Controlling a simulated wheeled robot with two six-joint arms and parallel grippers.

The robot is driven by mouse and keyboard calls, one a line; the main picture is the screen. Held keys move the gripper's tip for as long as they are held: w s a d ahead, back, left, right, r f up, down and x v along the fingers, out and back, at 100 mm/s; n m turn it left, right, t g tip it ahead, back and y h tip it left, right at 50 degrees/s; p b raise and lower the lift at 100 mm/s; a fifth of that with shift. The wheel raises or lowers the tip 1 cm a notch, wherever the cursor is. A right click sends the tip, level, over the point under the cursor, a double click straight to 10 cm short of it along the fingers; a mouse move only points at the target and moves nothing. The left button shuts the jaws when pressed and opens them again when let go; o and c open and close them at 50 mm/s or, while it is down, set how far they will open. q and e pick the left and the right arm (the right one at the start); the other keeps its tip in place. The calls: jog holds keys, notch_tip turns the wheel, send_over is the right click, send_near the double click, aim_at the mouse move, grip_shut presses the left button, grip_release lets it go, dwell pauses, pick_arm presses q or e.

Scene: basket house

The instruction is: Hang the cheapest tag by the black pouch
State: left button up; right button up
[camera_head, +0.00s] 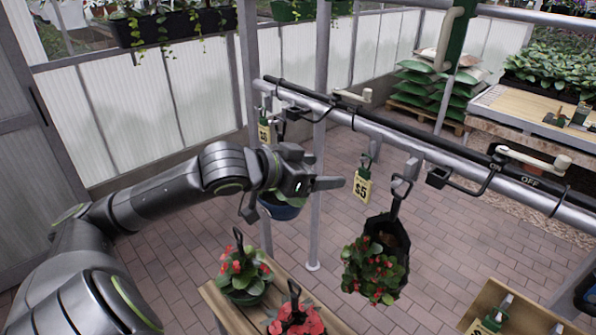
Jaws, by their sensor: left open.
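A black pouch (391,228) with a red-flowered plant hangs by a hook under the rail, right of centre. A yellow tag (362,188) reading $5 hangs from a dark clip just left of the pouch's hook. Another yellow price tag (264,132) hangs at the far left of the rail; its figure is too small to read surely. Green-topped tags (490,322) lie in a wooden tray at the bottom right; their prices cannot be read. My left gripper (296,198) is open and appears empty, left of the $5 tag. My right gripper is not in view.
The metal rail (420,150) with dark hooks and valve handles crosses above. A blue pot (281,209) hangs partly behind my left gripper. Potted red flowers (243,275) stand on a wooden table (222,303) below. The wooden tray (468,312) is at lower right. Brick floor lies open behind.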

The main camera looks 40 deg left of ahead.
pick_arm(q)
jog(key=p+v, duration=0.2)
jog(key=v, duration=0.3)
jog(key=shift+d, duration=0.1)
dwell(0.3)
